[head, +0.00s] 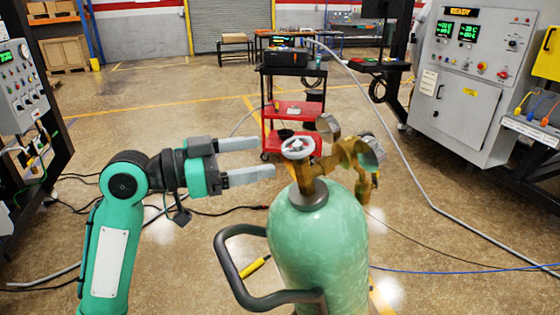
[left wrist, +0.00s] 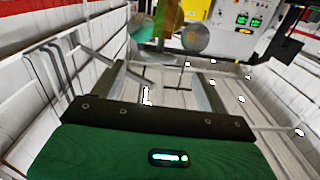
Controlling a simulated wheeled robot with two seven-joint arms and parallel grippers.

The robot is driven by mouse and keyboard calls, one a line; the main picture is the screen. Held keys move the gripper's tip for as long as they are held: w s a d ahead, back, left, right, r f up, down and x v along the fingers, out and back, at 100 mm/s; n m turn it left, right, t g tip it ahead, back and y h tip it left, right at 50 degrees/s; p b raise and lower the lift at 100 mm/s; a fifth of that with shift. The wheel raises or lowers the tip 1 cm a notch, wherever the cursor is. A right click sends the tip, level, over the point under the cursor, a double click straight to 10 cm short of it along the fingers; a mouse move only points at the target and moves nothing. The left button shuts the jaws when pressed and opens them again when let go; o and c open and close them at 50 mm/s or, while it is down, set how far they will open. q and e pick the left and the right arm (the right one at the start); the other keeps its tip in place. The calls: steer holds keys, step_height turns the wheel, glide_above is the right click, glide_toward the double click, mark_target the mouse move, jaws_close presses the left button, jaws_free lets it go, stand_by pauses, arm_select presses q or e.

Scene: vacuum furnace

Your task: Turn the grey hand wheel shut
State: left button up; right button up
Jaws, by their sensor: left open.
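The grey hand wheel (head: 298,147) sits on top of the brass valve of a green gas cylinder (head: 318,245) in the head view. My left gripper (head: 262,158) is open and empty, left of the wheel. Its two fingers point right toward the wheel, with a small gap between fingertips and wheel. A brass regulator (head: 352,153) with round gauges is on the valve's right side. In the left wrist view, brass parts (left wrist: 172,22) and round gauge-like shapes show at the top; I cannot make out the wheel there. My right gripper is not in view.
A black loop handle (head: 232,270) stands beside the cylinder, below my left gripper. A red cart (head: 292,108) is behind the cylinder. A grey control cabinet (head: 468,85) stands at right, another panel (head: 18,85) at left. Hoses and cables lie on the floor.

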arm_select(q)
steer(key=b+v, duration=0.1)
steer(key=v, duration=0.4)
